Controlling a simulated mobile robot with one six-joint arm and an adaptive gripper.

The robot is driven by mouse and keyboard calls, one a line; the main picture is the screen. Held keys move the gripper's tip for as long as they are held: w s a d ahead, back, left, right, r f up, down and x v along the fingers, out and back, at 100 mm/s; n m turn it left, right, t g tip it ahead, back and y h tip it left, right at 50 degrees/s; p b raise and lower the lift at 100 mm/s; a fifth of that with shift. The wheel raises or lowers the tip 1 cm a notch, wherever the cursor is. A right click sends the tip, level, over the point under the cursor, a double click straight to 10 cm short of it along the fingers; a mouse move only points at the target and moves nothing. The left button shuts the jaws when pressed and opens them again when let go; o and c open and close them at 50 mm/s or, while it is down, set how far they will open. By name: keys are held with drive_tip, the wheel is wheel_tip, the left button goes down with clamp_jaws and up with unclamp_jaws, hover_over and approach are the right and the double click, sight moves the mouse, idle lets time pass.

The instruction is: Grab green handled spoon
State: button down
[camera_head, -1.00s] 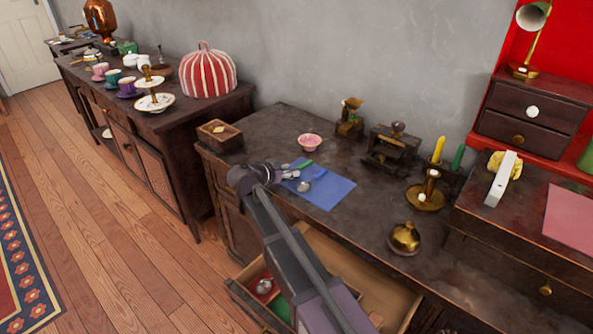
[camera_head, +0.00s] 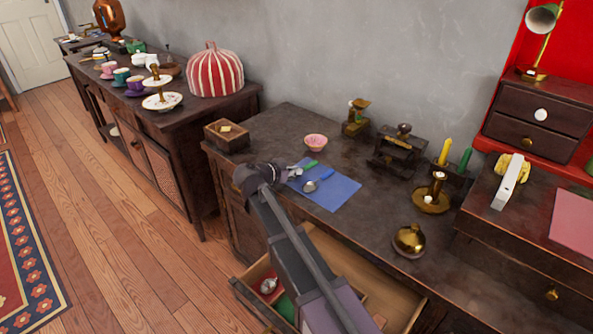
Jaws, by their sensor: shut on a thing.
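The green handled spoon (camera_head: 311,164) lies at the back left edge of a blue cloth (camera_head: 335,192) on the dark cabinet top. Its green handle points to the back right. My gripper (camera_head: 290,173) is at the cloth's left edge, low over the top, shut on the spoon's near end. The fingertips are small and partly hidden by my wrist, so the exact grip is hard to see. A second spoon with a blue handle (camera_head: 326,174) lies on the cloth to the right, its metal bowl apart from my gripper.
A pink bowl (camera_head: 316,141) stands behind the cloth, and a wooden box (camera_head: 226,135) at the back left. A brass bell-like pot (camera_head: 409,241) and candle holder (camera_head: 431,200) stand at right. An open drawer (camera_head: 399,306) lies below my arm.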

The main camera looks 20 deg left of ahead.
drive_tip(key=shift+r+p, duration=1.65)
drive_tip(key=shift+s+a+r, duration=0.1)
drive_tip(key=shift+s+r, duration=0.05)
drive_tip(key=shift+r, duration=0.05)
drive_tip(key=s+a+r+p, duration=0.1)
drive_tip(key=s+a, duration=0.6)
drive_tip(key=s, duration=0.6)
drive_tip(key=shift+s+a, duration=0.2)
drive_tip(key=shift+s, duration=0.15)
drive_tip(key=shift+r+p, duration=0.1)
drive_tip(key=shift+p, duration=0.2)
